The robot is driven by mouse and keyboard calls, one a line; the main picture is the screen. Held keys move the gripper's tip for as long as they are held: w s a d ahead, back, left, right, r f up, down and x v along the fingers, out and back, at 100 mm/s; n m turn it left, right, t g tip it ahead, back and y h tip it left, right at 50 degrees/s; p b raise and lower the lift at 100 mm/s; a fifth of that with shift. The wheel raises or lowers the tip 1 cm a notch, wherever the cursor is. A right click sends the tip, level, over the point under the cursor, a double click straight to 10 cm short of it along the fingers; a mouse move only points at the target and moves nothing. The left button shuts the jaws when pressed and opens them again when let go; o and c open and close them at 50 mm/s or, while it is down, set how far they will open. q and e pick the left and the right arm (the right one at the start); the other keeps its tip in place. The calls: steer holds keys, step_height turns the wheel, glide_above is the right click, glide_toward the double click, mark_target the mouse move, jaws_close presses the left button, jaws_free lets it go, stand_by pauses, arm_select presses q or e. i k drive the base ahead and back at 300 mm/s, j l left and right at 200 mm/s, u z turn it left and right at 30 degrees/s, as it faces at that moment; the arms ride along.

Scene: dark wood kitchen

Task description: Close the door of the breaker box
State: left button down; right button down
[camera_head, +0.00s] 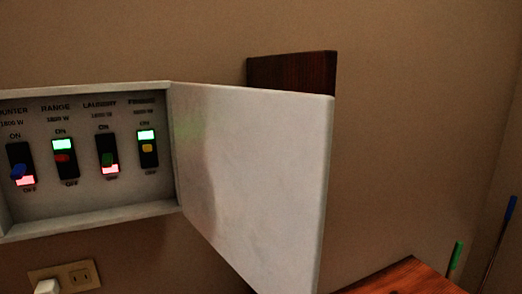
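The breaker box (90,215) is on the wall at the left, cut off by the picture's left edge. Its white door (255,180) is hinged on the box's right side and stands wide open, swung out to the right. Inside, several switches show in a row with labels such as RANGE and LAUNDRY. The red switch (63,158) and the yellow switch (148,148) have green lights by ON. The blue switch (18,172) and the green switch (107,159) have red lights by OFF. Neither of my grippers is in view.
A dark wooden board (290,72) shows behind the door's top edge. A wooden surface (410,278) lies at the bottom right. Thin sticks with a green tip (456,254) and a blue tip (510,208) stand at the right. A wall outlet (78,277) is below the box.

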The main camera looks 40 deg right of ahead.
mark_target(253, 164)
steer(key=l+u, duration=0.15)
steer(key=l, duration=0.4)
steer(key=k+l+u, duration=0.15)
steer(key=l, duration=0.35)
steer(key=l+u, duration=0.15)
steer(key=l, duration=0.4)
steer(key=k+l, duration=0.3)
steer(key=l+z, duration=0.05)
